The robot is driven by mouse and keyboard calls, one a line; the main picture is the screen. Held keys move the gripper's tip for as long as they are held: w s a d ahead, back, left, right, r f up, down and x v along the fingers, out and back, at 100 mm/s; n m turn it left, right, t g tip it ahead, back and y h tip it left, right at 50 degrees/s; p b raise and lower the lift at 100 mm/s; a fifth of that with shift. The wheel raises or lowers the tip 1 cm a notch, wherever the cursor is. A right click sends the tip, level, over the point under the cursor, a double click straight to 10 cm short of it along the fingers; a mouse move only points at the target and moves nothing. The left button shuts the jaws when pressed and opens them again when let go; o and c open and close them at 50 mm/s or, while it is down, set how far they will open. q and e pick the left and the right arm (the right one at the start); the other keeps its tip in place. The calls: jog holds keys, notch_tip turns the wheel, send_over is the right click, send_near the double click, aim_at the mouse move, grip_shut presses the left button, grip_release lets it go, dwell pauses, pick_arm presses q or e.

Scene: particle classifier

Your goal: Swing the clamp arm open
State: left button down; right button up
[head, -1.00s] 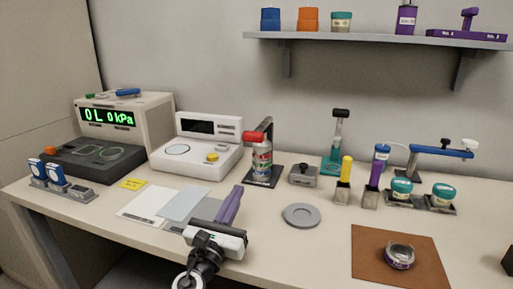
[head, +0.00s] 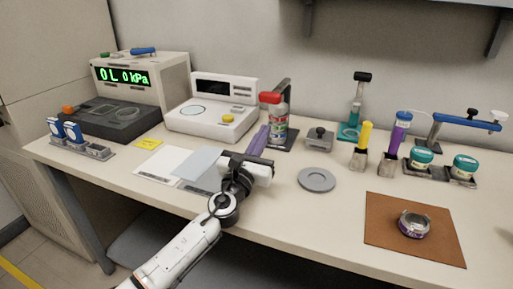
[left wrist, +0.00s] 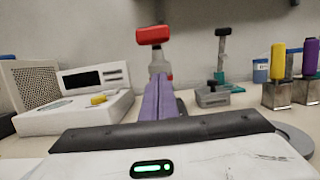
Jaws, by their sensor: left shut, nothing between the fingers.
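A can with a white, red and green label (head: 279,128) stands in a dark stand at the back of the bench. A red-ended clamp arm (head: 270,98) lies across its top, joined to a black upright (head: 286,92). In the left wrist view the red end (left wrist: 153,35) sits straight ahead, above the fingers. My left gripper (head: 263,130) has long purple fingers, shut and empty. It points at the stand from the front left, with its tips below the red end. I cannot tell whether they touch the can. My right gripper is out of view.
A white instrument (head: 211,107) stands left of the can. A small grey block (head: 319,138) and a grey disc (head: 316,180) lie to the right. Farther right are yellow and purple tools and a blue-armed stand (head: 467,121).

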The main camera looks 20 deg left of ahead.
pick_arm(q)
jog(key=r+p, duration=0.1)
jog(key=w+r+p, duration=0.1)
jog(key=r, duration=0.1)
jog(key=w+r, duration=0.1)
jog(key=shift+w+r+p, duration=0.1)
jog(key=shift+r+p, duration=0.15)
jog(key=shift+p, duration=0.15)
jog(key=shift+r, duration=0.1)
